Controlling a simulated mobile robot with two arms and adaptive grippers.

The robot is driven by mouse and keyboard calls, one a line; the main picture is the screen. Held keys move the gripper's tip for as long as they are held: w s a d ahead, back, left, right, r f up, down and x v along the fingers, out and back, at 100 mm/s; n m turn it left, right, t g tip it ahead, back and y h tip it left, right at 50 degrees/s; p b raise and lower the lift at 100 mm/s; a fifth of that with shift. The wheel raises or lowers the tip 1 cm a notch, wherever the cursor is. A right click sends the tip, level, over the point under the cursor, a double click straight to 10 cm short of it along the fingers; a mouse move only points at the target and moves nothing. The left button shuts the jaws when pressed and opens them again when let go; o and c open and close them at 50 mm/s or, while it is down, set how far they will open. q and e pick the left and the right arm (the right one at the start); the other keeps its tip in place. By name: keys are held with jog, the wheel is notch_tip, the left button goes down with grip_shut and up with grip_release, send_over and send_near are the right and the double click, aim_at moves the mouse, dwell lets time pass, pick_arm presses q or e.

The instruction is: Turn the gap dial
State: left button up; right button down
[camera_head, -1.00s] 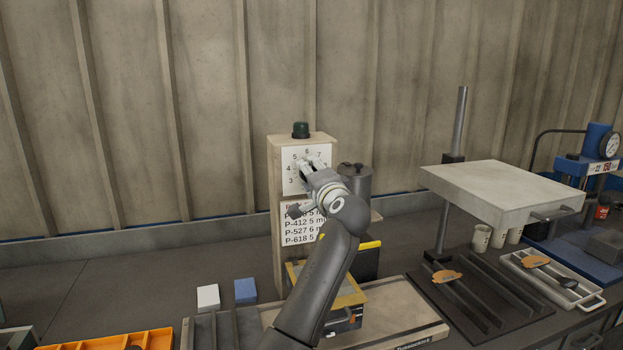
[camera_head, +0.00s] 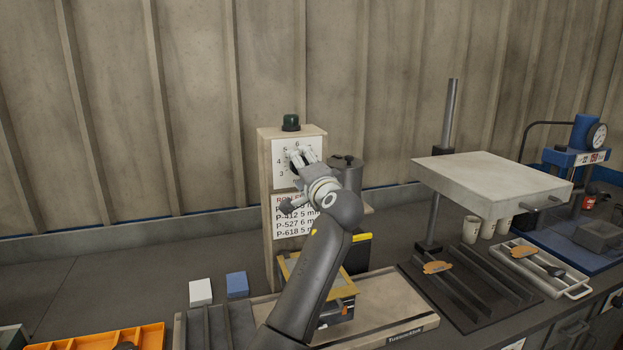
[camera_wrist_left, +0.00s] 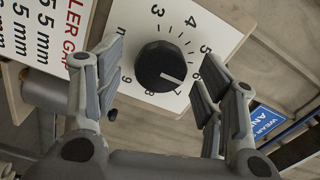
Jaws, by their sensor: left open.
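The gap dial is a black round knob (camera_wrist_left: 160,66) on a white number plate (camera_head: 283,176). The plate is on an upright wooden post (camera_head: 266,215). In the left wrist view the knob's white mark points between 6 and 7. My left gripper (camera_head: 302,156) is in front of the plate and hides the knob in the head view. In the left wrist view the open fingers (camera_wrist_left: 160,76) stand on either side of the knob, with gaps between them and it. My right gripper is not in view.
A grey canister (camera_head: 347,172) stands close on the right. A yellow-rimmed box (camera_head: 296,268) is below my arm. A raised pale slab (camera_head: 490,180) is farther right.

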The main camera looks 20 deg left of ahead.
pick_arm(q)
jog(key=v, duration=1.1)
